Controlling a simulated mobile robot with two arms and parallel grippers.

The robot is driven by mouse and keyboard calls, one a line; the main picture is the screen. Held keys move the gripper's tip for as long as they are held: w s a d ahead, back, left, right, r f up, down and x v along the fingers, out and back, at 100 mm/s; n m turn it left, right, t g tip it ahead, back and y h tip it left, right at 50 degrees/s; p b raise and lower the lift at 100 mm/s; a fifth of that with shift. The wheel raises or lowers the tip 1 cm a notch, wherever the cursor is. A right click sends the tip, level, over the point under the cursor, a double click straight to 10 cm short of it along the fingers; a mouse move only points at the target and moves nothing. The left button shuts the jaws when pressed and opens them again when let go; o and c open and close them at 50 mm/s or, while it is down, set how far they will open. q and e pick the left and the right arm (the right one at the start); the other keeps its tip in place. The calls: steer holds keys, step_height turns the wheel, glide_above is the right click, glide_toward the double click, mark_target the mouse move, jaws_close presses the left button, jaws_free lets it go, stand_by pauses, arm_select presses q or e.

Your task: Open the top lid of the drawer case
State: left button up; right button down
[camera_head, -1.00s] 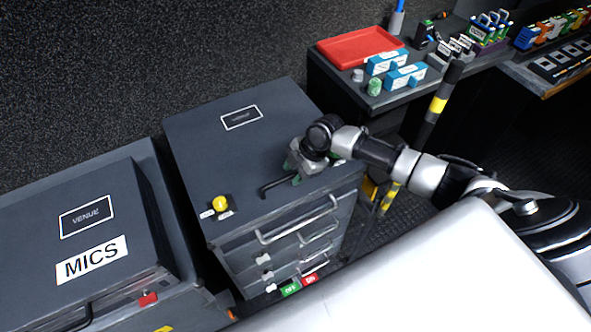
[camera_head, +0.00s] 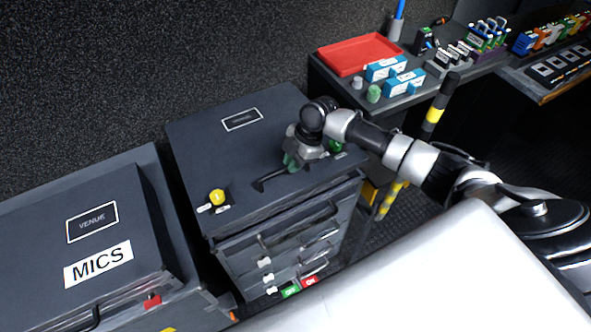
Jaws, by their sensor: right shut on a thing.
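The drawer case (camera_head: 232,262) stands in the middle of the camera_head view, dark grey, with several drawers in its front. Its top lid (camera_head: 205,150) bears a small framed label, a yellow knob (camera_head: 217,197) at the front left and a black bar handle (camera_head: 268,182) near the front edge. The lid looks slightly raised at its front. My right gripper (camera_head: 291,163) reaches in from the right, above the lid, and is shut on the handle. Its fingers hide the handle's right part. My left gripper is not in view.
A grey case labelled MICS (camera_head: 98,264) stands close at the left. Behind at the right is a bench with a red tray (camera_head: 358,53) and blue boxes (camera_head: 404,83). A black and yellow post (camera_head: 433,115) stands right of the drawer case. The wall is close behind.

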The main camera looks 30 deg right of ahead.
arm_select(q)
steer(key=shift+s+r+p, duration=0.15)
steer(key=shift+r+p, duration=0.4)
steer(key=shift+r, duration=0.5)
arm_select(e)
steer(key=w+r, duration=0.5)
steer(key=r, duration=0.4)
steer(key=w+r+g, duration=0.1)
steer(key=w+r, duration=0.5)
steer(key=r, duration=0.4)
steer(key=shift+w+a+r, duration=0.2)
steer(key=shift+r, duration=0.1)
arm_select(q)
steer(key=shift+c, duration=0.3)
